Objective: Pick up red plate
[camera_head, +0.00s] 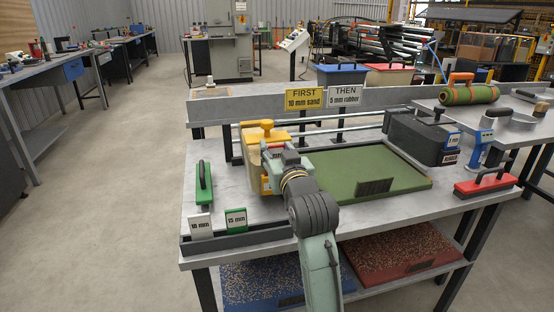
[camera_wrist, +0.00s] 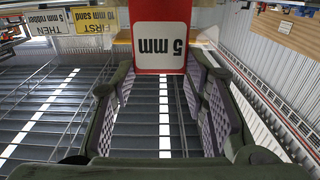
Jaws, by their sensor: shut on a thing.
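The red plate (camera_wrist: 160,64) shows in the wrist view as a red-edged card with a white "5 mm" label. It sits between the two fingers of my gripper (camera_wrist: 161,78), which is shut on it with a finger pad on each side. In the head view my gripper (camera_head: 279,152) is at the left of the workbench, in front of the yellow-lidded container (camera_head: 262,132). My wrist hides most of the gripper and plate there. A "10 mm" plate (camera_head: 201,225) and a green "15 mm" plate (camera_head: 236,219) stand in the dark rack (camera_head: 265,234) at the bench's front left.
A green turf tray (camera_head: 375,165) lies mid-bench, with a dark grey box (camera_head: 422,137) behind right. Signs "FIRST 10 mm sand" (camera_head: 304,98) and "THEN 5 mm rubber" (camera_head: 346,95) stand at the back.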

